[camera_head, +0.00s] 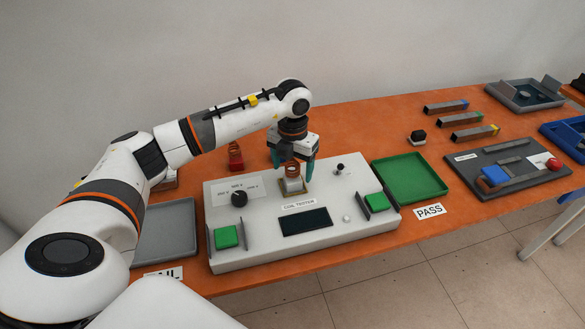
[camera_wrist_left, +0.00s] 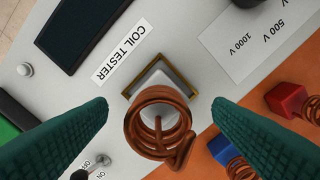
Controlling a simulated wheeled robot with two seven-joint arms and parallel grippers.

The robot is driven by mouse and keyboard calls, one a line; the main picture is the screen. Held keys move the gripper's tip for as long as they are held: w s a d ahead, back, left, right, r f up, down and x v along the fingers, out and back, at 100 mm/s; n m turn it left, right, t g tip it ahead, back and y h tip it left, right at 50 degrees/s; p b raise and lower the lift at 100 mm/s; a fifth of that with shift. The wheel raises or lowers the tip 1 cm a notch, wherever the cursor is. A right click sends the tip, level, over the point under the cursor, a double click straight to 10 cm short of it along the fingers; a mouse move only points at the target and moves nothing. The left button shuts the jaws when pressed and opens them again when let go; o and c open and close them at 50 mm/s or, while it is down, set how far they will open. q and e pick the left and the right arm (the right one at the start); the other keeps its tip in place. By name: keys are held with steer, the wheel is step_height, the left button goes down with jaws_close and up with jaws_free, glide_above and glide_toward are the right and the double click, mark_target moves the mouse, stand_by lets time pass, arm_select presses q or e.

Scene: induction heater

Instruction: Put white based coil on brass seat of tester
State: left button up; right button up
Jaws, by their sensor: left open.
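The white-based coil (camera_head: 293,184) stands upright on the coil tester (camera_head: 255,247). In the left wrist view its copper winding (camera_wrist_left: 160,116) hides part of the white base (camera_wrist_left: 165,82). The square brass seat (camera_wrist_left: 139,80) frames that base on the sides that show; I cannot tell if the base is fully down. My left gripper (camera_head: 293,166) is open, with one teal finger on each side of the coil. In the left wrist view gaps show between the coil and both fingers of the gripper (camera_wrist_left: 160,108). My right gripper is not in view.
A red-based coil (camera_head: 236,158) stands behind the tester; a blue-based coil (camera_wrist_left: 222,148) shows in the wrist view. The tester has a black knob (camera_head: 239,199), a toggle switch (camera_head: 340,168) and green blocks. A green tray (camera_head: 412,187) lies right, a grey tray (camera_head: 165,232) left.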

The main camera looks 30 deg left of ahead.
arm_select(q)
step_height(320, 180, up, 11)
steer(key=b, duration=0.1)
stand_by(0.7)
